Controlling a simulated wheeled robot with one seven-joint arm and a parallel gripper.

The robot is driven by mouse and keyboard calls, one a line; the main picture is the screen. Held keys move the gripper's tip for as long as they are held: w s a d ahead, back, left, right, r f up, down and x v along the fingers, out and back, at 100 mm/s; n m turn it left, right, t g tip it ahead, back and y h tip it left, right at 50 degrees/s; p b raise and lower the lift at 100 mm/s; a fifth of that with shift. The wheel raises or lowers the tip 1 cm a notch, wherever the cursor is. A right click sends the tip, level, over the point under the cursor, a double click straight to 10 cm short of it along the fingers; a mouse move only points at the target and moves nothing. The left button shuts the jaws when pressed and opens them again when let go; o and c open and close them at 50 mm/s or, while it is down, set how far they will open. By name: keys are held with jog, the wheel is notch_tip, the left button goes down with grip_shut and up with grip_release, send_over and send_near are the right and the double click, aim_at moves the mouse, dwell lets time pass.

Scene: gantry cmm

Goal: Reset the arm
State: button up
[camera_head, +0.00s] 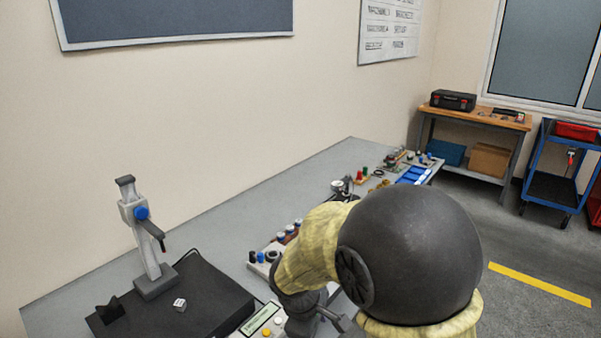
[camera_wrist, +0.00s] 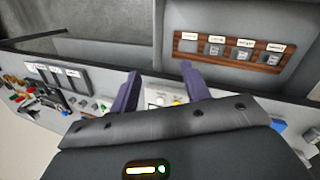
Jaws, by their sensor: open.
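My arm shows in the head view as a yellow-sleeved limb with a large dark round joint in front of the workbench (camera_head: 230,215). My gripper (camera_wrist: 160,88) shows in the wrist view, with two purple fingers standing apart and nothing between them. Past the fingers is a control panel with a white knob and a yellow button (camera_wrist: 176,102). In the head view my gripper is mostly hidden behind the arm, so its distance to the panel is unclear.
A small measuring stand (camera_head: 146,235) rises from a black plate (camera_head: 195,305) at the left, with a small white cube (camera_head: 180,305) on the plate. A wooden rack (camera_wrist: 228,52) with labelled slots shows in the wrist view. A side table (camera_head: 475,115) and a blue cart (camera_head: 550,185) stand at the back right.

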jog(key=s+d+r+m+y+p, duration=0.2)
jog(key=s+d+r+m, duration=0.2)
jog(key=s+d+m, duration=0.4)
jog(key=d+m, duration=0.4)
jog(key=m, duration=0.1)
jog(key=shift+r+y+p, duration=0.15)
jog(key=shift+y+p, duration=0.15)
jog(key=shift+s, duration=0.1)
